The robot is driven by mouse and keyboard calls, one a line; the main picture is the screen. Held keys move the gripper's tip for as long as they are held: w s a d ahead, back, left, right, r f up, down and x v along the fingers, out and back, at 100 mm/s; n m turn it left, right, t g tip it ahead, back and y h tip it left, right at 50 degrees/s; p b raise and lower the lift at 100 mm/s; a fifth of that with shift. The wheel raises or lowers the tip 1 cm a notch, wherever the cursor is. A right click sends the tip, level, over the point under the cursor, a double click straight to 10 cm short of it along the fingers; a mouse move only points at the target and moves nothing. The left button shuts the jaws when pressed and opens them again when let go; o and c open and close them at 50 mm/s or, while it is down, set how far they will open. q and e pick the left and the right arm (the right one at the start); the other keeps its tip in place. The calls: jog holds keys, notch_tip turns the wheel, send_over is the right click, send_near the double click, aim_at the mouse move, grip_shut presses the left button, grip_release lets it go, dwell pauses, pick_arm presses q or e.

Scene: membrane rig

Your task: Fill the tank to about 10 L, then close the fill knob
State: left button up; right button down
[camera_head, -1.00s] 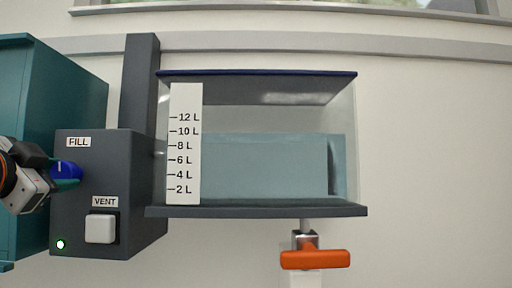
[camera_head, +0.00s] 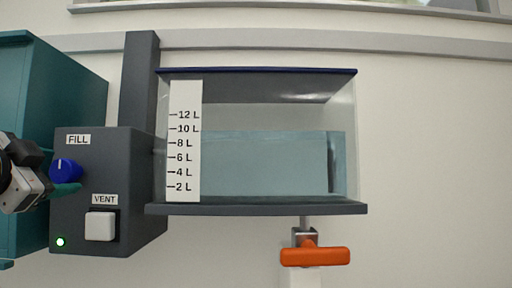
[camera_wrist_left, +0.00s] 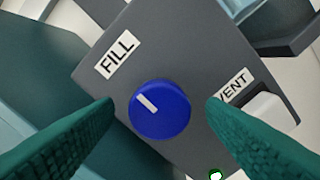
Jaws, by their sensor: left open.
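The blue fill knob (camera_head: 66,170) is on the dark grey box (camera_head: 135,170) under the FILL label. In the left wrist view the knob (camera_wrist_left: 160,109) has its white mark toward the FILL label. My left gripper (camera_head: 62,187) is open at the knob's left and below. In the wrist view its green fingers stand either side of the knob, apart from it. The clear tank (camera_head: 280,88) holds bluish water (camera_head: 260,165). The water surface is just under the 10 L mark on the white scale (camera_head: 186,95). My right gripper is not in view.
A white VENT button (camera_head: 100,226) sits below the knob, near a lit green lamp (camera_head: 60,242). An orange handle valve (camera_head: 315,257) hangs under the tank. A teal cabinet (camera_head: 70,90) stands behind at left. The wall at right is clear.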

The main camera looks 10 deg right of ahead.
pick_arm(q)
jog(key=s+a+b, duration=0.1)
jog(key=s, duration=0.6)
jog(key=shift+s+b, duration=0.2)
jog(key=shift+b, duration=0.15)
